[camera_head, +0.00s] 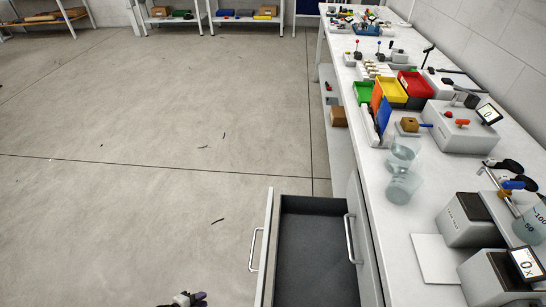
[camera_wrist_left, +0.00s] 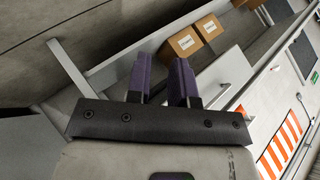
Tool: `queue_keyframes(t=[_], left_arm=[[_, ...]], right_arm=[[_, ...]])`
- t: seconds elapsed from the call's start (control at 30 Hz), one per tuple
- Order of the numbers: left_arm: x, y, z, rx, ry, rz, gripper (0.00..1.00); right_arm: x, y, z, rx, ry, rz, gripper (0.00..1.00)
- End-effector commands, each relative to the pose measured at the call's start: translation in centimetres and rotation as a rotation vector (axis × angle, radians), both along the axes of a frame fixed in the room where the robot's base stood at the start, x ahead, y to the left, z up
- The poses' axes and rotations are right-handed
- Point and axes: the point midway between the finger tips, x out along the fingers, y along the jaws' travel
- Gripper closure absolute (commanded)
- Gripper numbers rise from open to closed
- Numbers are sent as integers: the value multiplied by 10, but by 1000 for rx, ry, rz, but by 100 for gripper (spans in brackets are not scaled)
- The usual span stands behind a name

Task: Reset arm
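My left gripper (camera_head: 186,299) shows at the bottom edge of the head view, low over the bare floor and left of the open drawer. Most of it is cut off by the frame. In the left wrist view its two dark purple fingers (camera_wrist_left: 160,75) stand apart with nothing between them. It touches nothing that I can see. My right gripper is in neither view.
An open grey drawer (camera_head: 315,255) juts out from the long white workbench (camera_head: 400,225) on the right. The bench holds beakers (camera_head: 402,185), coloured bins (camera_head: 390,92) and devices. The floor (camera_head: 130,170) on the left is mostly clear. Cardboard boxes (camera_wrist_left: 185,42) show in the wrist view.

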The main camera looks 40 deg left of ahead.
Motion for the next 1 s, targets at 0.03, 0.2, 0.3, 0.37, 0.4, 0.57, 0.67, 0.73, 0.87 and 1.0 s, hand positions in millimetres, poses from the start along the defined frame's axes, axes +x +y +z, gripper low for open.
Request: queue_keyframes(t=[0.03,0.2,0.3,0.37,0.4,0.57,0.67,0.73,0.87,1.0], left_arm=[[1,3,0,-10,59,65,79],[-5,3,4,-52,268,311,79],[-12,-5,16,-80,380,452,79],[-17,-13,29,-98,442,532,79],[-20,-20,40,-111,483,582,79],[-31,-54,100,-163,627,739,79],[-35,-83,156,-208,694,784,79],[-35,-102,194,-243,713,780,79],[-21,-134,266,-353,659,728,79],[-8,-162,345,-462,593,688,79]], right_arm=[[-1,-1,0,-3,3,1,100],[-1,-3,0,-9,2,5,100],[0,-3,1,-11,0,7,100],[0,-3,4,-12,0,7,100],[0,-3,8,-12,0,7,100],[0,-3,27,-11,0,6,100],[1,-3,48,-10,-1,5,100],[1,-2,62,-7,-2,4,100],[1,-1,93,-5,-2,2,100],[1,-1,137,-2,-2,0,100]])
